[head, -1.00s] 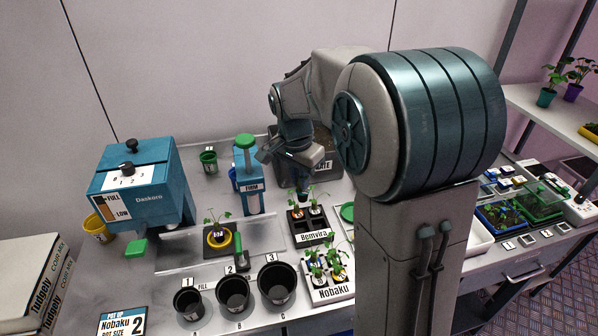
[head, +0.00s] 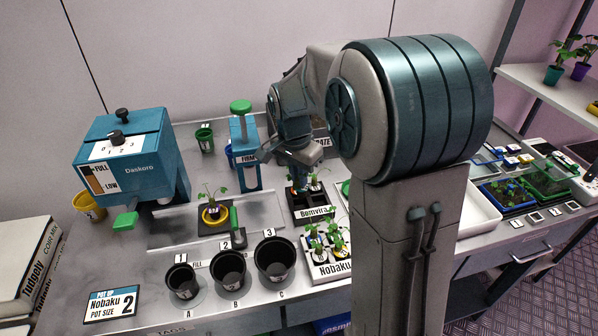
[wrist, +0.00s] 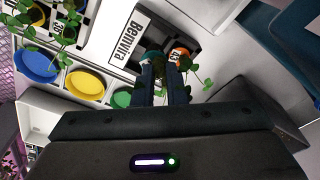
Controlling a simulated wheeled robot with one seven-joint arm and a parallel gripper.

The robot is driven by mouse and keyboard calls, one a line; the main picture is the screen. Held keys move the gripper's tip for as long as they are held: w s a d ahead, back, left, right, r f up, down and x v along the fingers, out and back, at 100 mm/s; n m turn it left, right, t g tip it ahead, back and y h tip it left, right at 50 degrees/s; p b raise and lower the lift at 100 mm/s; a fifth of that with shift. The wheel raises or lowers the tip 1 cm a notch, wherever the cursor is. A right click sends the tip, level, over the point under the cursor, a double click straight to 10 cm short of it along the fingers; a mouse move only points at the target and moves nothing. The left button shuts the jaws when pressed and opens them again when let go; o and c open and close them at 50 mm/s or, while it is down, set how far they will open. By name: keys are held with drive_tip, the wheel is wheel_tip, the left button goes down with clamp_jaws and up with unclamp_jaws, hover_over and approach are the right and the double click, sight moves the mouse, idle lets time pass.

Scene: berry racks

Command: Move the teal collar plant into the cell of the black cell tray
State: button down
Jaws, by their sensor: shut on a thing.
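My gripper (head: 299,178) hangs over the back of the black cell tray (head: 309,215), which has a white "Bemvira" label. In the wrist view, my gripper's two fingers (wrist: 163,66) point at the tray and are close together. They are shut on the teal collar plant (wrist: 149,57), whose teal collar shows at the fingertips with leaves around it. An orange collar plant (wrist: 179,54) with a number tag is right beside it. The front cells of the tray look empty. My fingers and the leaves hide whether the held plant's base touches its cell.
A white "Nobaku" tray (head: 335,271) with several plants stands in front. Black pots (head: 229,267) stand left of it. A plant with a yellow collar (head: 214,214) sits on a metal plate. A blue press (head: 245,160) stands close left of my gripper.

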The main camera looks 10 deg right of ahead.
sight(299, 189)
drive_tip(key=shift+f+b, duration=1.6)
drive_tip(key=shift+f, duration=0.8)
drive_tip(key=c, duration=1.4)
unclamp_jaws()
drive_tip(key=shift+r+p, duration=3.4)
drive_tip(key=shift+r, duration=1.15)
